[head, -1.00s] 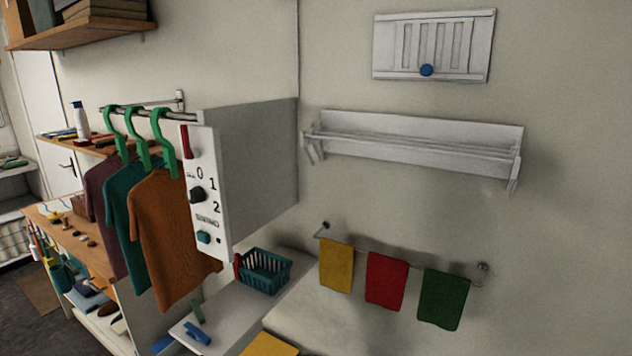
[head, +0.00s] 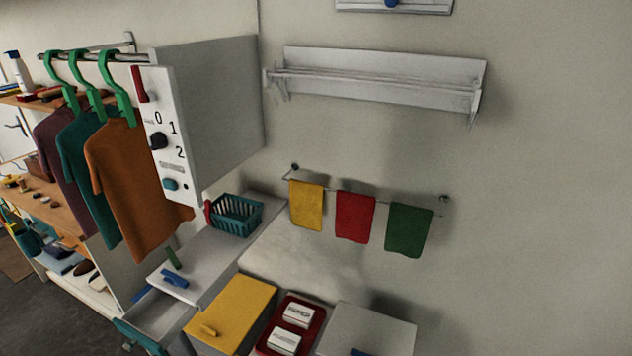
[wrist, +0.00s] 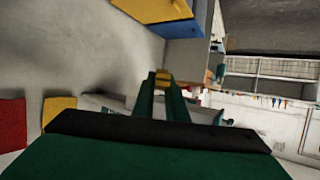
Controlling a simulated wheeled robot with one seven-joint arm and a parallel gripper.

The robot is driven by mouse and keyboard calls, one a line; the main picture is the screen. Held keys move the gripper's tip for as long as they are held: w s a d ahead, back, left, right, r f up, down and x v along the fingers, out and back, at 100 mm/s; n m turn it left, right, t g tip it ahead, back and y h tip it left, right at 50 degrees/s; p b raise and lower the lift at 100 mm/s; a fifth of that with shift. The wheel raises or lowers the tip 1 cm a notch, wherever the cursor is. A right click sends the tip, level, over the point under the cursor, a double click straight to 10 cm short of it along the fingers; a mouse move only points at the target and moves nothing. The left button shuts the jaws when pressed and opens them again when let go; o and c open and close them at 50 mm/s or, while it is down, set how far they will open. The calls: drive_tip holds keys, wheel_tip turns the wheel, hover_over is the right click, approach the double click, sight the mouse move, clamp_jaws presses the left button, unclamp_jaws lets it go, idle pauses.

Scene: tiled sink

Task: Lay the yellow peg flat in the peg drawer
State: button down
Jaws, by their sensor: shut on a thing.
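In the wrist view my gripper (wrist: 162,88) shows as two long dark green fingers. They are shut on a small yellow piece, apparently the yellow peg (wrist: 162,76), at their tips. Most of the peg is hidden by the fingers. In the head view a grey open box shape, possibly the peg drawer (head: 168,318), shows below the white counter at lower left. I cannot tell its contents. A teal part at the bottom edge there may be my gripper, but the peg does not show in that view.
The white counter (head: 207,262) carries a teal basket (head: 236,215), a blue handle-like piece (head: 175,279) and a green piece (head: 173,257). A yellow-topped box (head: 235,305) and a red tray (head: 270,342) stand to the right. Hanging shirts (head: 135,175) are at left.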

drive_tip(key=w+d+f+m+t+h, duration=0.1)
drive_tip(key=d+f+m+h, duration=0.2)
drive_tip(key=d+f, duration=0.5)
drive_tip(key=w+d+f+m+t+h, duration=0.1)
drive_tip(key=w+d+f+m+h, duration=0.1)
drive_tip(key=d+f, duration=0.7)
wheel_tip(320, 180, down, 7)
drive_tip(key=shift+w+d+f+m+h, duration=0.2)
drive_tip(key=shift+m+h, duration=0.4)
drive_tip(key=shift+h, duration=0.4)
